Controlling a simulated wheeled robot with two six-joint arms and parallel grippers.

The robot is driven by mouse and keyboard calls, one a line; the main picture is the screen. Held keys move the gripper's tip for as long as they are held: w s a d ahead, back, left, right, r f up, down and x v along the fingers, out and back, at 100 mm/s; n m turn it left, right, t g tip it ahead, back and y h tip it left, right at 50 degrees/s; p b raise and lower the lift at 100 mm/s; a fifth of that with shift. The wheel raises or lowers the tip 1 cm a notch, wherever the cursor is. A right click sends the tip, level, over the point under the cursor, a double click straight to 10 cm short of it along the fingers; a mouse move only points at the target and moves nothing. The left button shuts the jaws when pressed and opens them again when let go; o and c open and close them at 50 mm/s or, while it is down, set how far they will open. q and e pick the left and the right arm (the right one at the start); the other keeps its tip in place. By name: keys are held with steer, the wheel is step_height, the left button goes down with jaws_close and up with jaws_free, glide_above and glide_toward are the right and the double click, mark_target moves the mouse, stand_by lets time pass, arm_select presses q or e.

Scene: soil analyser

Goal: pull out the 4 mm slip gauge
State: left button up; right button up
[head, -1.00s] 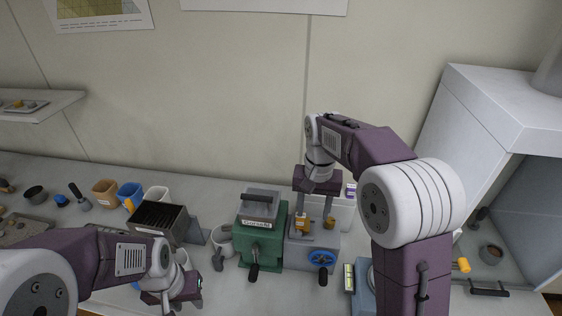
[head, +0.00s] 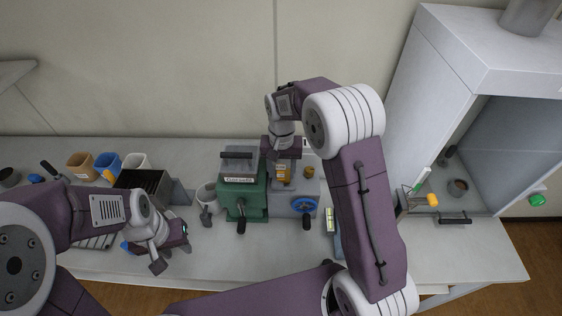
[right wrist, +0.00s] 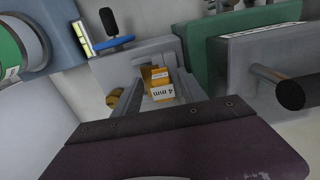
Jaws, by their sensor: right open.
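The 4 mm slip gauge (right wrist: 162,91) is a small orange block with a white "4 mm" label. It sits in the grey device with the blue handwheel, and its orange also shows in the head view (head: 283,174). My right gripper (right wrist: 158,78) is open, with its two fingers on either side of the gauge. I cannot tell whether the fingers touch it. In the head view my right gripper (head: 284,163) is over the grey device (head: 292,205). My left gripper (head: 172,245) is low over the table at left, away from the gauge; its jaw state is unclear.
The green machine (head: 240,195) stands directly left of the grey device. The blue handwheel (head: 304,207) is at its front. A white hood (head: 440,110) is at right. The front table is mostly clear.

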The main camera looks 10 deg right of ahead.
steer(key=shift+s, duration=0.1)
steer(key=shift+w+a+f, duration=0.1)
steer(key=shift+w, duration=0.1)
steer(key=shift+c, duration=0.9)
steer(key=shift+w, duration=0.15)
jaws_close()
